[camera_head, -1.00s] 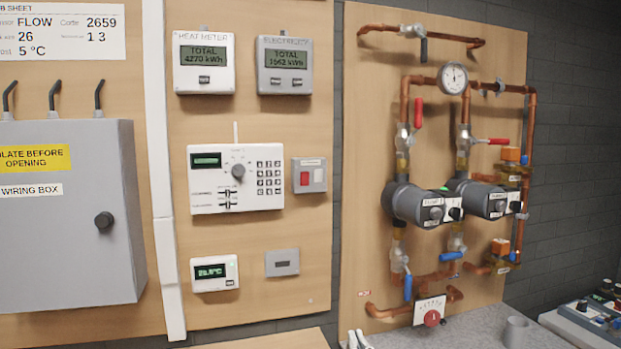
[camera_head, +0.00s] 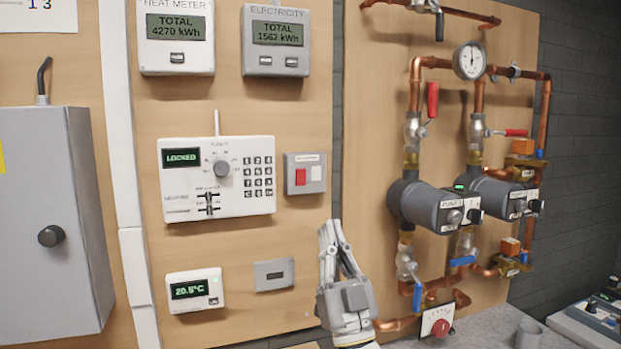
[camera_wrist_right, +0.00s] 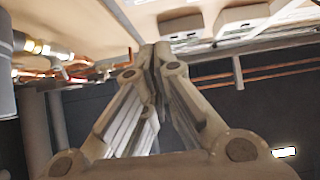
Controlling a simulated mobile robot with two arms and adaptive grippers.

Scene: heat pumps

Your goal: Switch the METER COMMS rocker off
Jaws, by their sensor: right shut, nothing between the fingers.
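The label above the rockers is too small to read, so I cannot confirm which is METER COMMS. My right gripper (camera_head: 330,226) is shut and empty, pointing up, below and slightly right of this box and apart from it in the picture. Its closed fingertips also show in the right wrist view (camera_wrist_right: 155,58). My left gripper is not in view.
The white controller (camera_head: 240,203) reads LOCKED. A thermostat (camera_head: 194,290) and a grey plate (camera_head: 274,274) are below it; two meters (camera_head: 270,40) are above. Copper pipes and pumps (camera_head: 430,203) stand to the right. A grey cabinet (camera_head: 40,190) is at left.

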